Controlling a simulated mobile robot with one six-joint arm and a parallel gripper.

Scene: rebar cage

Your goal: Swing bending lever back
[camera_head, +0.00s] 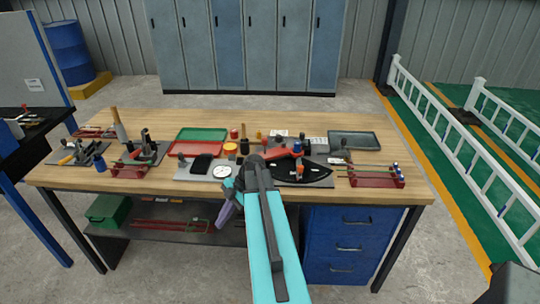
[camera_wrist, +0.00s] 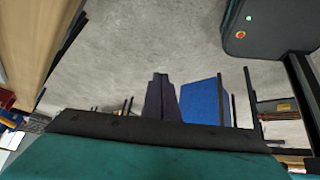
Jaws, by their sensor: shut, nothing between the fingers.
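I cannot tell for certain which part is the bending lever. A black curved plate (camera_head: 305,174) lies right of centre on the workbench, with a red bar (camera_head: 280,154) and a blue knob (camera_head: 297,147) at its back edge. My teal arm reaches up to the bench front. My gripper (camera_head: 224,214) is at the bench's front edge, left of the arm, apart from the black plate. Its dark purple fingers (camera_wrist: 160,98) are closed together and empty in the wrist view. My arm hides part of the bench middle.
The wooden workbench (camera_head: 260,120) carries two fixtures at left, a red tray (camera_head: 195,147), a green tray (camera_head: 205,133), a white dial (camera_head: 221,171), a dark tray (camera_head: 352,139) and a red rack (camera_head: 372,178). Blue drawers (camera_head: 345,246) stand below. Open floor lies in front.

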